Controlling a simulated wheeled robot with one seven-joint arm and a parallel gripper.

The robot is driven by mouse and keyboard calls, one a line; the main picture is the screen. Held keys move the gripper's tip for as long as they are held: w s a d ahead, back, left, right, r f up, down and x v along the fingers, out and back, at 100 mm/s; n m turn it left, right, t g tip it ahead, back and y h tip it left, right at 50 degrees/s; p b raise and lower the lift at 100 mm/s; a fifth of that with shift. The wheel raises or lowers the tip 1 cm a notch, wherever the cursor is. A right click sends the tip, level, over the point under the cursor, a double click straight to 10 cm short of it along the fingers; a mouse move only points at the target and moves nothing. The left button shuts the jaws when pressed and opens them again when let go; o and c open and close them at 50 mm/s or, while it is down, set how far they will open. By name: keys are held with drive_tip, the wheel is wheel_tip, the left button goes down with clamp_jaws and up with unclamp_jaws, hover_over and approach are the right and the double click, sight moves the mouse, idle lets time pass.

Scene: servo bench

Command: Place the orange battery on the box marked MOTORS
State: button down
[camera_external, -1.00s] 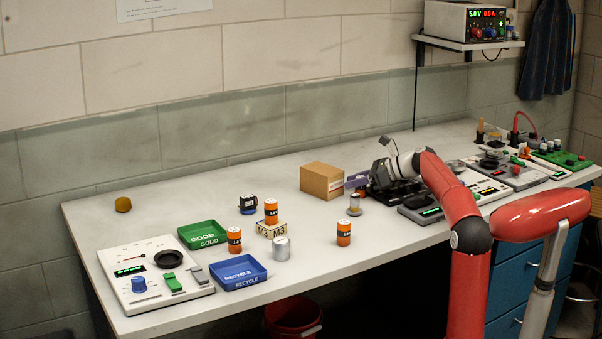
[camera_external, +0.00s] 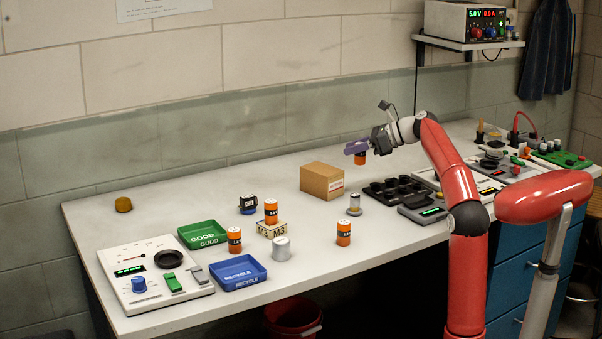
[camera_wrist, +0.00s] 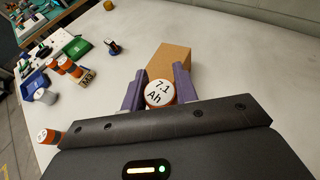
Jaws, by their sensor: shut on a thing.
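My gripper (camera_external: 357,151) is shut on an orange battery (camera_external: 360,159) and holds it above the bench, to the right of the cardboard box. In the wrist view the held battery (camera_wrist: 160,93) shows a white end marked "7.1 Ah" between two purple fingers. The cardboard box (camera_external: 321,181) stands on the bench with a small label on its right side; its print is too small to read. It also shows beyond the fingers in the wrist view (camera_wrist: 170,60). Other orange batteries stand at the left (camera_external: 235,240), on the M3 box (camera_external: 271,212) and in front (camera_external: 343,233).
A black holder with round cups (camera_external: 397,188) lies below and right of my gripper. A small grey-and-gold cylinder (camera_external: 354,206) stands near the cardboard box. Green GOOD (camera_external: 203,235) and blue RECYCLE (camera_external: 238,273) trays lie at left. The bench behind the box is clear.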

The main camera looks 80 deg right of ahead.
drive_tip(key=w+a+r+n+g+y+p, duration=0.1)
drive_tip(key=w+a+r+n+y+p, duration=0.25)
drive_tip(key=w+r+y, duration=0.35)
drive_tip(key=h+b, duration=0.2)
hover_over(323, 172)
drive_tip(key=shift+n, duration=0.35)
drive_tip(key=shift+f, duration=4.55)
drive_tip(key=shift+f, duration=0.1)
drive_tip(key=c, duration=1.1)
unclamp_jaws()
drive_tip(key=shift+s+d, duration=0.1)
drive_tip(key=p+v, duration=0.2)
drive_tip(key=v, duration=0.9)
drive_tip(key=shift+s+d+r, duration=0.1)
drive_tip(key=shift+s+r, duration=0.2)
